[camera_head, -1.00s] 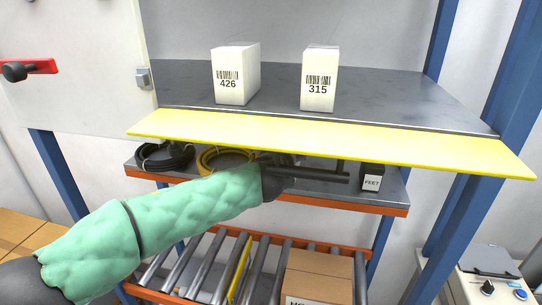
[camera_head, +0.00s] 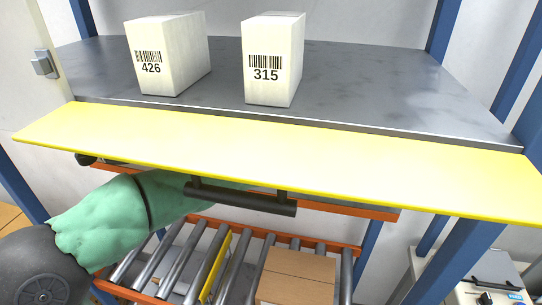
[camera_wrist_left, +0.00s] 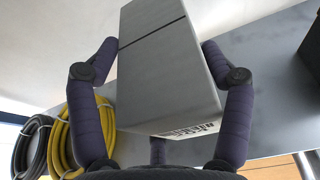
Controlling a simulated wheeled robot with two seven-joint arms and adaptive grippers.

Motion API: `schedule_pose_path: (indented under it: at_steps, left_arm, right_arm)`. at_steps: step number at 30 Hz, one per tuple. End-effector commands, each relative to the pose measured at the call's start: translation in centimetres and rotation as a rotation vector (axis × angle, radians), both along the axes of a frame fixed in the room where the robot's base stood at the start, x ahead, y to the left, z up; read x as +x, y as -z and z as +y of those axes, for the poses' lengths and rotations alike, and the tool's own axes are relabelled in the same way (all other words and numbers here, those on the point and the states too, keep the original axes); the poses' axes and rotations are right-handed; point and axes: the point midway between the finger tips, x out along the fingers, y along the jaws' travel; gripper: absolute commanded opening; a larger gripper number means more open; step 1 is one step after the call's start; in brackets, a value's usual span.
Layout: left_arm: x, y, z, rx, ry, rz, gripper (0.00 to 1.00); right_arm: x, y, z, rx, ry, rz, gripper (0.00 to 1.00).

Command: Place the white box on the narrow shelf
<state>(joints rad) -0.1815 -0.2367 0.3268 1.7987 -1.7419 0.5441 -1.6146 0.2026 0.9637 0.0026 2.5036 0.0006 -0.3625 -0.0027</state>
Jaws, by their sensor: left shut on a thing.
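My left gripper (camera_wrist_left: 158,48) shows in the left wrist view, its dark fingers shut on both sides of a white box (camera_wrist_left: 165,85). The box looks grey in shadow and has a dark line and a barcode. It is in front of the lower grey shelf (camera_wrist_left: 265,75); I cannot tell if it touches. In the head view this narrower shelf shows mainly its orange front edge (camera_head: 350,208). My left arm reaches under the yellow board, which hides the gripper and held box there. My right gripper is not in view.
White boxes 426 (camera_head: 165,55) and 315 (camera_head: 272,60) stand on the upper shelf (camera_head: 400,90), above the yellow board (camera_head: 300,150). Black (camera_wrist_left: 32,145) and yellow hoses (camera_wrist_left: 88,130) lie left on the lower shelf; a dark object (camera_wrist_left: 312,45) is right. Rollers (camera_head: 180,265) hold a carton (camera_head: 298,270).

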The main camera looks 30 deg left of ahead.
Motion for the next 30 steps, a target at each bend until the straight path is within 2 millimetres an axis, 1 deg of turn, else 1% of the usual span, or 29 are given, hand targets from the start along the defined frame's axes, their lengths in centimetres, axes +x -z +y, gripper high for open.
schedule_pose_path:
  at_steps: [1,7,12,15,18,25,29,30]
  left_arm:
    - [0.0,0.8,0.1,0.002,-0.001,-0.003,0.31]
    - [0.0,2.4,0.0,0.001,0.000,-0.002,0.31]
    - [0.0,5.1,0.0,0.001,0.000,-0.002,0.31]
    - [0.0,6.1,0.1,0.001,0.000,-0.003,0.31]
    - [0.0,6.5,0.0,0.000,0.000,-0.003,0.31]
    - [0.0,6.4,0.0,0.000,0.000,-0.003,0.31]
    - [0.0,6.8,0.0,0.000,0.000,-0.003,0.31]
    - [0.0,6.9,0.0,0.000,0.001,0.000,0.88]
  right_arm:
    - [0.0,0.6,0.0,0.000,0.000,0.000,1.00]
    - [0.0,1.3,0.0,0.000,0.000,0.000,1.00]
    - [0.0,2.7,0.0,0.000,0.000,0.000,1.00]
    - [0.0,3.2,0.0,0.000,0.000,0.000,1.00]
    - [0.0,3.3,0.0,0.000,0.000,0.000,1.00]
    - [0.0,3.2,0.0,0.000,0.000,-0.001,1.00]
    - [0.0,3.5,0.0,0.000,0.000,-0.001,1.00]
    - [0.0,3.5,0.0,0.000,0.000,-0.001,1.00]
